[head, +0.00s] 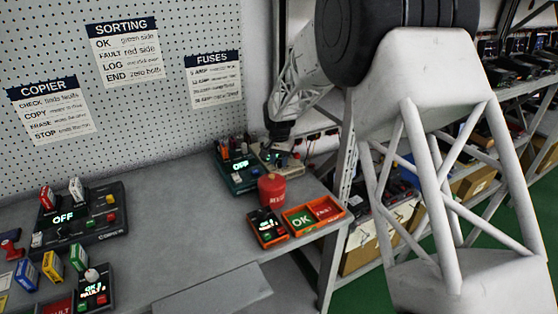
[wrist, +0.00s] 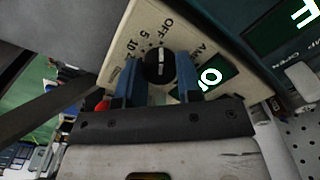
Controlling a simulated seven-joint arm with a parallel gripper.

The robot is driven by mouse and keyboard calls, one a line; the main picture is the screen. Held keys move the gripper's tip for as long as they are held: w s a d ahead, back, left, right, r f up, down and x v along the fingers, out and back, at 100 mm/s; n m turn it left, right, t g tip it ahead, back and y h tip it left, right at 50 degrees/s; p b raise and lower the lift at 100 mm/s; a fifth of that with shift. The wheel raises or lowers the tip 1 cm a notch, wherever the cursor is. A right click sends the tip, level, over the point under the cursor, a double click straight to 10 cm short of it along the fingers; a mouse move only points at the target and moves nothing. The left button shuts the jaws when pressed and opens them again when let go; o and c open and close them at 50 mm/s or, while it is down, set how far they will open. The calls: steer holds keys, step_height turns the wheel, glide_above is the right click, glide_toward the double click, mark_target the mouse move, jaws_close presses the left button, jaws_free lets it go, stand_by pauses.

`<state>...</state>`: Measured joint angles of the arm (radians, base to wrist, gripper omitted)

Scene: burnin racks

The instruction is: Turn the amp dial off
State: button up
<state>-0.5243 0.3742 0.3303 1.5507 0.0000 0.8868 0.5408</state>
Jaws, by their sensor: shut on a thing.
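The amp dial (wrist: 158,66) is a round black knob with a white line, on a beige panel (wrist: 204,50) marked OFF, 5, 10 and AMP. The line runs roughly toward the word OFF. A small green display (wrist: 208,78) beside the dial shows what looks like a 0. In the wrist view, my gripper (wrist: 157,78) has its blue fingers on either side of the knob, shut on it. In the head view, the beige meter box (head: 287,162) stands at the back of the bench, and my gripper (head: 273,153) is over it; the dial is hidden there.
A teal device reading OFF (head: 238,170) stands left against the meter. A red canister (head: 271,191), an orange-edged unit (head: 267,228) and an orange OK/FAULT tray (head: 318,205) sit in front. A black copier (head: 75,215) is at left. The middle bench is clear.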

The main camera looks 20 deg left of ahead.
mark_target(279, 161)
steer(key=o, duration=0.9)
steer(key=shift+o, duration=0.2)
steer(key=shift+r, duration=0.1)
steer(key=shift+r, duration=3.85)
steer(key=shift+d, duration=0.1)
